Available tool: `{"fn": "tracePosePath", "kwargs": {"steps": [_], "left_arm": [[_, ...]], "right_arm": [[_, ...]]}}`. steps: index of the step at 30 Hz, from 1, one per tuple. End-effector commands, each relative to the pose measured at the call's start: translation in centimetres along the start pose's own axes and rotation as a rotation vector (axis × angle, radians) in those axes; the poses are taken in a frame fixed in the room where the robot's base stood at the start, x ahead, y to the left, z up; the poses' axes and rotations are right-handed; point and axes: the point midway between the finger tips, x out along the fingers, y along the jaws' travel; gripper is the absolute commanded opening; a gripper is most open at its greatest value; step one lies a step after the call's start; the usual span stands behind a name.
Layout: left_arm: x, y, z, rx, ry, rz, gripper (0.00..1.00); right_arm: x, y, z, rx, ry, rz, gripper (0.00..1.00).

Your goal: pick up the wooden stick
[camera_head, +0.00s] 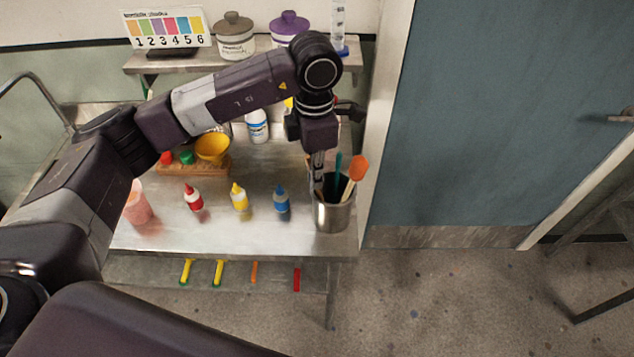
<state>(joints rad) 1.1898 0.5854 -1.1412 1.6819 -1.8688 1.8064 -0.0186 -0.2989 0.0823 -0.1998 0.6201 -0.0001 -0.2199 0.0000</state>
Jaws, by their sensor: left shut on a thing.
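A metal cup (333,216) stands at the right end of the steel table. A tool with an orange head and pale handle (357,168) and a teal-tipped tool (338,167) lean in it. My left gripper (317,186) points down at the cup's left rim, left of these tools. It is shut on a thin thing, taken to be the wooden stick, which the fingers and arm almost wholly hide. I cannot tell how far the stick is inside the cup. My right gripper is not in view.
Red (193,197), yellow (239,196) and blue (282,198) squeeze bottles stand left of the cup. A yellow bowl (212,147) sits behind them. A shelf (262,44) with jars is above. A white wall edge (383,120) is close on the right.

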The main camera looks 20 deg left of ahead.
Motion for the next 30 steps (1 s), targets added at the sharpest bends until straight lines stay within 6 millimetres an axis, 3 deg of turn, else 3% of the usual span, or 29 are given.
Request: {"fn": "tracePosePath", "kwargs": {"steps": [5,11,21,30], "left_arm": [[-0.7,0.1,0.1,0.000,-0.003,0.002,0.00],[-3.4,0.1,0.1,0.001,-0.005,0.005,0.00],[-12.0,0.1,0.1,-0.001,-0.005,0.008,0.00],[-17.7,0.1,0.0,-0.001,-0.003,0.004,0.00]], "right_arm": [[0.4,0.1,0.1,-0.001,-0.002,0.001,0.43],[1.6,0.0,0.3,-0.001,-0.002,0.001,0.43],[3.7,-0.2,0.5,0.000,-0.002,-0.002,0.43],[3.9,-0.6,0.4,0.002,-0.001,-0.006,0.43]]}}
